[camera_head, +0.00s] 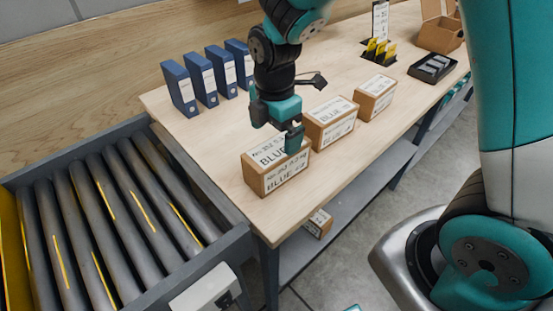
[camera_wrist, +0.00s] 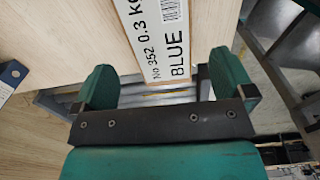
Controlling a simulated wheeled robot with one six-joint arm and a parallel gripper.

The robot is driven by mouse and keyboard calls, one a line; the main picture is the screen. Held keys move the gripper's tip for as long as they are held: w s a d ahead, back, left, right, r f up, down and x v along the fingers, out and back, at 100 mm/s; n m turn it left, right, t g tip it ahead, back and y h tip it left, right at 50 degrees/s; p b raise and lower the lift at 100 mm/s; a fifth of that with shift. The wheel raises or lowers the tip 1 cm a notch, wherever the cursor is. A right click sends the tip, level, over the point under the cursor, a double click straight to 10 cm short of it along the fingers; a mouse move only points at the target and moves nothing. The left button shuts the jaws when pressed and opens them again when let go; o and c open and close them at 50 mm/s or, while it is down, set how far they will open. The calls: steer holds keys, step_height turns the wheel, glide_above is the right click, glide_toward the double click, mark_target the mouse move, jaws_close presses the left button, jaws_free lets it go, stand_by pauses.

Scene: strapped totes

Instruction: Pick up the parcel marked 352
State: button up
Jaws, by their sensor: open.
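The parcel marked 352 (camera_head: 262,181) is a brown cardboard box with white labels at the near end of the wooden table. Its top label reads "No 352 0.3 kg BLUE" in the wrist view (camera_wrist: 163,35). My gripper (camera_head: 277,127) is open and empty, over the parcel. In the wrist view my gripper (camera_wrist: 165,85) has one finger to each side of the labelled box. I cannot tell whether the fingertips reach below its top. The gripper hides part of the parcel's top in the head view.
Two similar parcels stand behind it, a nearer one (camera_head: 333,118) and a farther one (camera_head: 374,98). Several blue binders (camera_head: 180,89) stand at the back left. A roller conveyor (camera_head: 105,220) adjoins the table's left end. A small box (camera_head: 318,224) lies on the lower shelf.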

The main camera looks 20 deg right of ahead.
mark_target(277, 148)
steer(key=f, duration=0.4)
steer(key=f+p, duration=0.1)
steer(key=f, duration=0.2)
steer(key=shift+d+f, duration=0.2)
steer(key=shift+f, duration=0.2)
steer(key=shift+c, duration=0.2)
steer(key=c, duration=1.1)
